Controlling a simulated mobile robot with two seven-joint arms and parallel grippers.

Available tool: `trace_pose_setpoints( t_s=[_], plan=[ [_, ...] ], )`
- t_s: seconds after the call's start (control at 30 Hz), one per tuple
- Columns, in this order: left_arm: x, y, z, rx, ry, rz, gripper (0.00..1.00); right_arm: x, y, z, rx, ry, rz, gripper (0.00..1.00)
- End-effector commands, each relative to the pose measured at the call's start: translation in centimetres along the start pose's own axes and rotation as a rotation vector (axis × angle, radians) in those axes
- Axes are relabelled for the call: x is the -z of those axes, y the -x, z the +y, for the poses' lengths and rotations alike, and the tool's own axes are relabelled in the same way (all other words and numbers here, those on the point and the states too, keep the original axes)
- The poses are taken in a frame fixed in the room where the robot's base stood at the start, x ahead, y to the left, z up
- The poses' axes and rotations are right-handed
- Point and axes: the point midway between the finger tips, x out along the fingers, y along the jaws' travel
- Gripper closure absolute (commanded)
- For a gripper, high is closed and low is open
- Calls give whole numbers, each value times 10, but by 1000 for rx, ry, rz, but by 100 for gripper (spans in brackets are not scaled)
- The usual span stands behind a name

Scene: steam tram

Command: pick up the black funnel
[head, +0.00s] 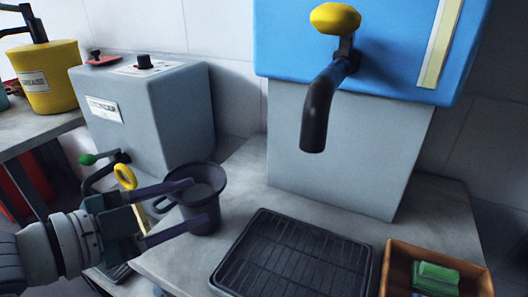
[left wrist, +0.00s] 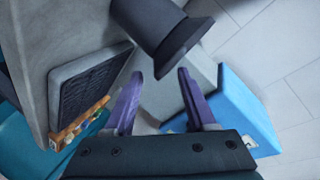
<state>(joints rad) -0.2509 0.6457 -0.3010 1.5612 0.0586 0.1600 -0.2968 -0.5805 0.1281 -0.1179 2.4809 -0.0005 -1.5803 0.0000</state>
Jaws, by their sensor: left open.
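The black funnel (head: 207,176) stands upright on the grey counter, wide rim up, in the left-centre of the head view. In the left wrist view the funnel (left wrist: 160,25) is at the top, its flared rim just beyond the fingertips. My left gripper (head: 196,203) is open, with its two purple fingers reaching in from the left and overlapping the funnel in the head view. In the left wrist view the gap between the fingertips (left wrist: 160,74) is empty. I cannot tell whether a finger touches the funnel. My right gripper is in neither view.
A black drip tray (head: 290,256) lies right of the funnel, under a black spout (head: 319,108) on a blue and grey dispenser (head: 385,50). A wooden box (head: 440,258) with green blocks is at the lower right.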

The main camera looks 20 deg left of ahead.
Motion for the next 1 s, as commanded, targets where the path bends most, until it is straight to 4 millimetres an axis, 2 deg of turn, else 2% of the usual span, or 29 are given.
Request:
trace_pose_setpoints(
  t_s=[0.1, 0.27, 0.57, 1.0],
  plan=[
    [1, -20, -1, 3, -1, 3, 44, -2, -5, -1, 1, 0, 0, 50],
    [0, -39, 0, 2, 0, 1, 44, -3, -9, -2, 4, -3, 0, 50],
    [1, -44, -1, 0, 0, 0, 44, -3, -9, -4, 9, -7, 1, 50],
    [1, -43, -1, 0, 0, 0, 92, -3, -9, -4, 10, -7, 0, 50]
  ],
)
